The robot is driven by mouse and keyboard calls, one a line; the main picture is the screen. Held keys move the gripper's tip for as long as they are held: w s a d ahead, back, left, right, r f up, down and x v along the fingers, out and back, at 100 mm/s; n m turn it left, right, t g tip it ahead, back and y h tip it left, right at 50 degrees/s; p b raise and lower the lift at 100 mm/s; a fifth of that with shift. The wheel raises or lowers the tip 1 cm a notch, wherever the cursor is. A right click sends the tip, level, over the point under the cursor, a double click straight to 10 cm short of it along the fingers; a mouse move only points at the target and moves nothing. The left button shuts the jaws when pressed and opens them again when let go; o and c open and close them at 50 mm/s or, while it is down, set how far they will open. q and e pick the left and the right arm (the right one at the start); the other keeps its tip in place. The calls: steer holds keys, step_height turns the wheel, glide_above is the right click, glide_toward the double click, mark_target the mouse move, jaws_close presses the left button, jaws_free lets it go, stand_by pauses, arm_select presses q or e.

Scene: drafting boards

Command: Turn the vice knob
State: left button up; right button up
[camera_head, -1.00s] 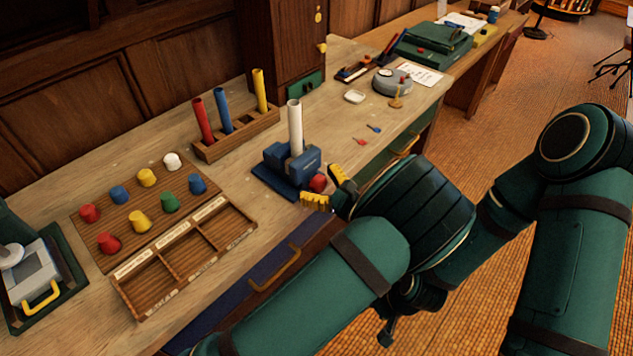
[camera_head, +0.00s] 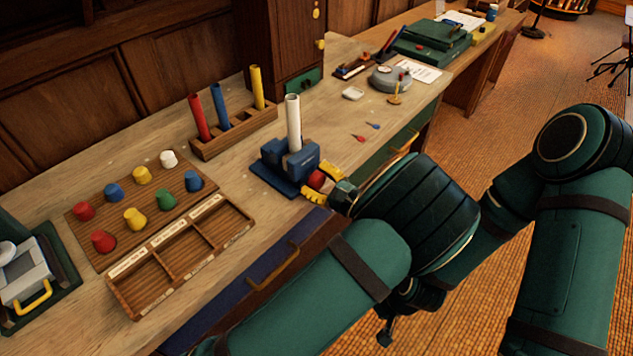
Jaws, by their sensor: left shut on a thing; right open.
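The blue vice (camera_head: 278,165) stands on the workbench near its front edge, with a white tube (camera_head: 293,122) upright between its jaws. The red vice knob (camera_head: 316,180) is on the vice's right side, facing the bench front. My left gripper (camera_head: 317,181) has its yellow fingers on either side of the knob and is shut on it. The fingers hide part of the knob, so I cannot tell its turn angle.
A rack (camera_head: 234,130) with red, blue and yellow tubes stands behind the vice. A board (camera_head: 98,234) of coloured pegs and an empty compartment tray (camera_head: 146,296) lie to the left. Small red and blue pieces and a grey round device (camera_head: 388,80) lie to the right.

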arm_select(q)
steer(key=shift+n+b, duration=0.65)
steer(key=shift+n, duration=0.75)
steer(key=o, duration=1.2)
steer(key=shift+s, duration=0.1)
